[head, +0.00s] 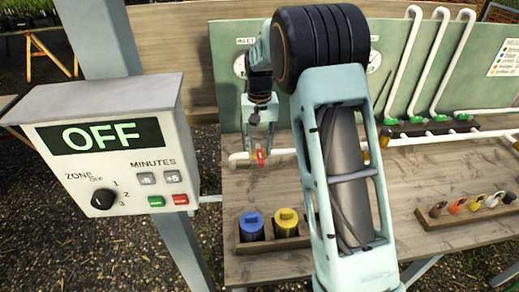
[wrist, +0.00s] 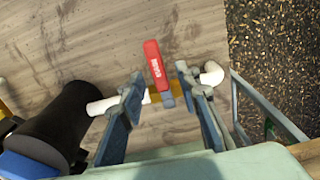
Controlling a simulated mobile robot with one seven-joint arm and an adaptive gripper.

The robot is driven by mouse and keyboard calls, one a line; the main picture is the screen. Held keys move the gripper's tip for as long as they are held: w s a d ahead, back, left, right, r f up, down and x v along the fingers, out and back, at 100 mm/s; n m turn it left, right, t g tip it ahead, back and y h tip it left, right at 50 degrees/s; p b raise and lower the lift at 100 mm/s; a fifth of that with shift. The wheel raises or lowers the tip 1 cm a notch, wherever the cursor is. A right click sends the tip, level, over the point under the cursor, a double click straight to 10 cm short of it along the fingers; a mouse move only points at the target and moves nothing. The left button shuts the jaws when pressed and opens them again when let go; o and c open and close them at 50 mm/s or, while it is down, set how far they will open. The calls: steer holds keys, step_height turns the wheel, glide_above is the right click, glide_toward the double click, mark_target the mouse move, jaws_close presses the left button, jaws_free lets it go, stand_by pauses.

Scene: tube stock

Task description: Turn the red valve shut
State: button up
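The red valve has a flat red lever (wrist: 154,65) on a brass body (wrist: 159,97), set in a white pipe (wrist: 103,106). In the wrist view the lever looks set across the pipe. In the head view the red valve (head: 261,156) sits near the pipe's left end. My gripper (wrist: 161,76) is open, with one blue-grey finger on each side of the lever. Gaps show between lever and fingers. In the head view my gripper (head: 262,118) hangs just above the valve, pointing down, and hides part of the pipe there.
A control box (head: 108,150) showing OFF stands left of the bench (head: 440,175). A blue-lidded canister (head: 251,226) and a yellow-lidded one (head: 286,222) stand in front of the pipe. Tagged pieces sit in a rack (head: 440,221) at right. A green panel (head: 225,80) rises behind.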

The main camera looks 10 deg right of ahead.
mark_target(259, 153)
step_height(259, 153, up, 11)
stand_by(0.3)
steer(key=shift+r, duration=0.1)
